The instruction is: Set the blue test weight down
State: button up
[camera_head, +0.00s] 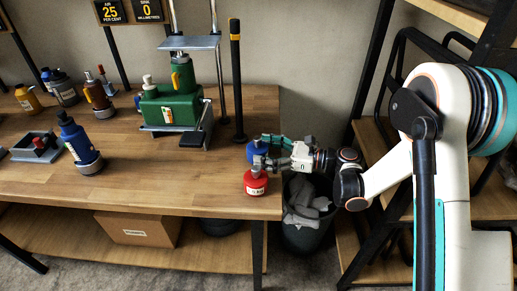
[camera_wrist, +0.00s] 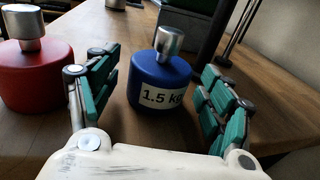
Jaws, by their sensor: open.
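The blue test weight (camera_wrist: 160,82) has a silver knob and a "1.5 KG" label. It stands upright on the wooden table (camera_head: 215,185) near its right end, and it also shows in the head view (camera_head: 256,148). My gripper (camera_wrist: 165,95) is open, with its teal-padded fingers on either side of the blue weight and a visible space on both sides. In the head view my gripper (camera_head: 271,150) reaches in from the right. A red test weight (camera_head: 256,183) stands nearer the table's front edge; in the wrist view it (camera_wrist: 36,78) is left of my left finger.
A green press (camera_head: 172,108) and a black post with a yellow band (camera_head: 237,80) stand behind. Several bottles and a blue bottle-like object (camera_head: 78,143) are at left. A bin (camera_head: 305,222) stands beyond the table's right edge. The table's front middle is clear.

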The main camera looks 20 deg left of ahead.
jog(key=d+p, duration=0.2)
jog(key=d, duration=0.7)
jog(key=shift+d+r+p, duration=0.25)
jog(key=shift+d+p, duration=0.1)
jog(key=shift+d, duration=0.05)
jog(key=shift+w, duration=0.1)
jog(key=s+d+r+n+t+h, duration=0.5)
jog(key=d+r+h, duration=0.3)
jog(key=r, duration=0.3)
jog(key=s+d+r+n+t+h, duration=0.2)
jog(key=s+d+n+h, duration=0.7)
jog(key=s+d, duration=0.9)
jog(key=r+n, duration=0.1)
jog(key=n, duration=0.2)
jog(key=shift+s+n+t, duration=0.2)
jog(key=shift+n+t, duration=0.1)
jog(key=shift+n, duration=0.1)
jog(key=shift+c, duration=0.3)
